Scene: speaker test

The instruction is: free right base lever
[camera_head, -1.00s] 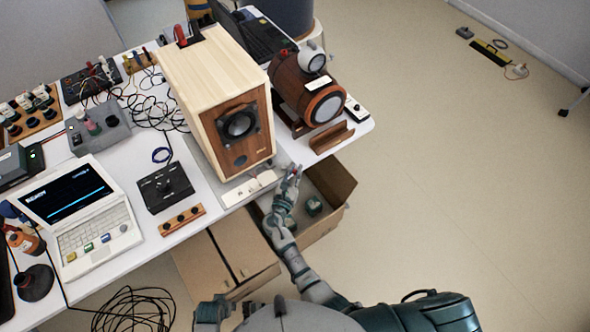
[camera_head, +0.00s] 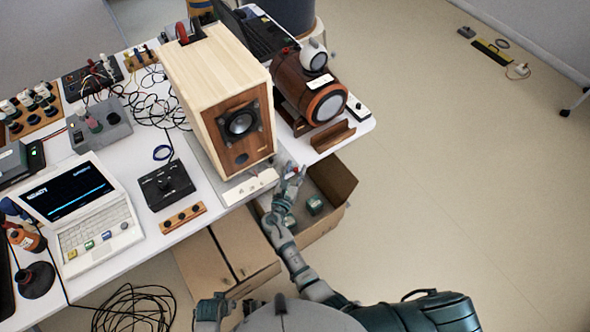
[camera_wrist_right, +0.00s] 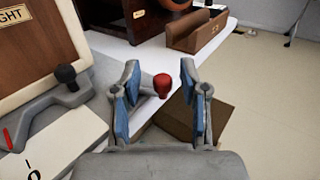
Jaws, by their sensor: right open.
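The speaker (camera_head: 205,85) is a pale wooden box with a brown front, standing at the table's front edge on a grey base (camera_head: 208,165). In the right wrist view, a lever with a red knob (camera_wrist_right: 162,86) sits between the fingertips of my right gripper (camera_wrist_right: 160,75). The fingers have blue pads and are open, with gaps on both sides of the knob. A grey lever with a black knob (camera_wrist_right: 66,73) lies to the left, beside the speaker's lower edge. In the head view my right gripper (camera_head: 291,173) is at the base's front right corner.
A brown barrel-shaped unit (camera_head: 305,92) and a wooden cradle (camera_head: 332,136) stand to the right. An open cardboard box (camera_head: 330,185) with green items is below the right gripper. A laptop (camera_head: 90,225) and a black control box (camera_head: 166,186) are to the left.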

